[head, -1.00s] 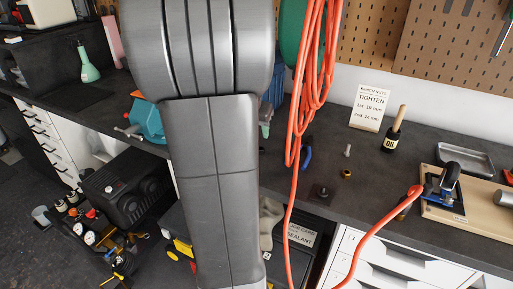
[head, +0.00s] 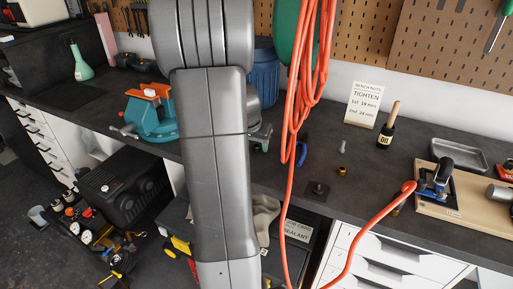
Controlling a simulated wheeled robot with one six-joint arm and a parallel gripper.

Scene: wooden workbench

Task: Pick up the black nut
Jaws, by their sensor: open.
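A small black piece (head: 317,188), which looks like the black nut on a dark square plate, lies near the front edge of the dark workbench (head: 400,205). Its exact shape is too small to tell. A brass-coloured nut (head: 342,171) lies just behind and to the right of it. My gripper (head: 262,138) shows only in part past the right side of my arm, over the bench and to the left of the black piece. It is open and apart from the black piece. My arm hides the rest of it.
An orange hose (head: 309,60) hangs in front of the bench, between my gripper and the black piece. A teal vise (head: 152,115) is at left.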

